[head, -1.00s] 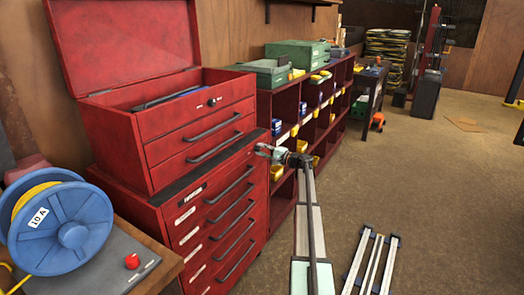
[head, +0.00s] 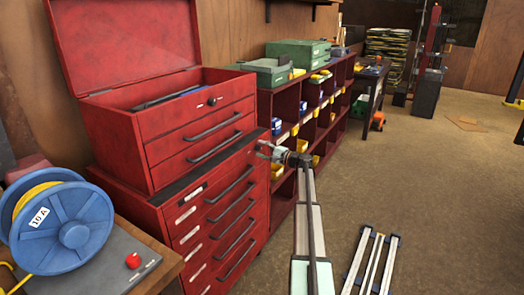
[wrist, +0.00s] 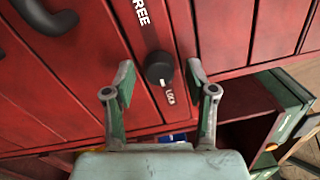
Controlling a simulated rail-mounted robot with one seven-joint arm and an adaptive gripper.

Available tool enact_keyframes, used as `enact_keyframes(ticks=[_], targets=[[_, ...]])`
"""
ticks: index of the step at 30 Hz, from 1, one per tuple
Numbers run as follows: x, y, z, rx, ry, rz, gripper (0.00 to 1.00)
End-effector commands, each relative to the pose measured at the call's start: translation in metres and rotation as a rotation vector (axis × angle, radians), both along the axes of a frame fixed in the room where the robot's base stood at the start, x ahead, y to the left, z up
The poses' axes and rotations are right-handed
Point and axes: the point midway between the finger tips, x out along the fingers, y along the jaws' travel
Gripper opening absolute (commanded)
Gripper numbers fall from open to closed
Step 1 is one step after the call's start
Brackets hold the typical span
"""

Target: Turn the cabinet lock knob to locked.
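The lock knob (wrist: 159,68) is a small round black knob on a dark strip of the red cabinet front (wrist: 85,75). In the wrist view, "FREE" is printed above it and a "LOCK" label (wrist: 169,97) sits below it. The knob's white mark points down toward the "LOCK" label. My gripper (wrist: 161,74) is open, with one green-padded finger on each side of the knob and a visible gap to both. In the head view my gripper (head: 267,151) is at the upper right edge of the lower red cabinet (head: 215,225), where this knob cannot be made out.
A red tool chest (head: 190,125) with a raised lid stands on the cabinet. A red shelf (head: 287,106) with coloured bins adjoins at right. A blue cable reel (head: 62,228) stands at front left.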

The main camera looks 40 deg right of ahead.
Motion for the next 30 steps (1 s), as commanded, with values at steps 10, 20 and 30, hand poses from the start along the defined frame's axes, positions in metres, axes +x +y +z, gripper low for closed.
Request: enact_keyframes(ticks=[10, 20, 30], targets=[[-0.015, -0.005, -0.001, -0.001, 0.001, -0.001, 0.56], [-0.071, -0.027, -0.004, 0.0, 0.0, -0.002, 0.56], [-0.109, -0.042, -0.006, 0.0, 0.0, 0.0, 0.56]])
